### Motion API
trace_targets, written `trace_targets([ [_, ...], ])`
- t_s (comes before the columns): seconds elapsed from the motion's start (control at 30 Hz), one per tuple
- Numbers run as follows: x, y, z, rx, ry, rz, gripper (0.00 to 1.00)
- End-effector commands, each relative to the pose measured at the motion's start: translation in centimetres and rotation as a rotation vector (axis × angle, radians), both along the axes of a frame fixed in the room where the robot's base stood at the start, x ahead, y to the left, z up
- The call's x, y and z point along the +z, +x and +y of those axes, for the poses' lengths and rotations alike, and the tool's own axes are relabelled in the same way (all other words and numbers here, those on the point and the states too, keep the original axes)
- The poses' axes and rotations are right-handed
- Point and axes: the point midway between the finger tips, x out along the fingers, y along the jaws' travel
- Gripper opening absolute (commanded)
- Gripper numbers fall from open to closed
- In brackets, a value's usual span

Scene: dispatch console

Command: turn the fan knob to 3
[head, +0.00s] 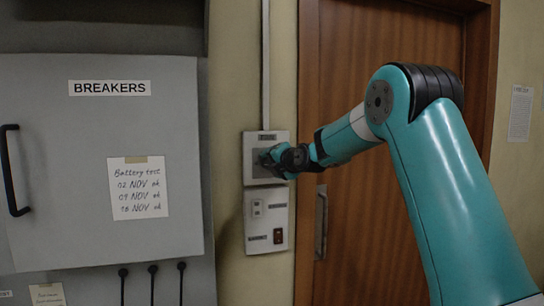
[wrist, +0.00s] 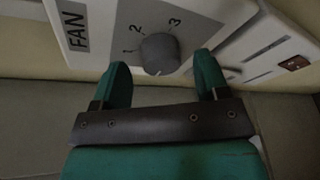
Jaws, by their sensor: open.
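The fan knob (wrist: 160,53) is a round grey knob on a panel (wrist: 118,12) labelled FAN. The numbers 1, 2 and 3 run around it from left to upper right in the wrist view. A small pale mark shows at the knob's lower edge, away from all three numbers; I cannot tell surely that it is the pointer. My gripper (wrist: 163,76) is open, with one green finger to each side of the knob's lower part; contact is not visible. In the head view my gripper (head: 272,158) is at the fan panel (head: 254,138) and hides the knob.
A grey breaker cabinet (head: 60,125) with a black handle is to the left. A wooden door (head: 345,45) is to the right.

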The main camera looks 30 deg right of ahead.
Motion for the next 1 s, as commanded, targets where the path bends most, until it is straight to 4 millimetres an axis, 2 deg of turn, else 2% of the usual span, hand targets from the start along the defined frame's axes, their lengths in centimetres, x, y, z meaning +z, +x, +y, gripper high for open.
trace_targets([
  [0.17, -0.23, 1.22, -0.05, 0.0, 0.0, 0.0, 0.68],
  [0.43, -0.39, 1.34, -0.06, 0.0, 0.001, 0.0, 0.68],
  [0.47, -0.39, 1.34, -0.06, 0.0, 0.001, 0.0, 0.66],
  [0.67, -0.37, 1.32, -0.06, -0.001, 0.001, 0.001, 0.2],
  [1.0, -0.71, 1.29, -0.11, -0.001, 0.034, -0.01, 0.19],
])
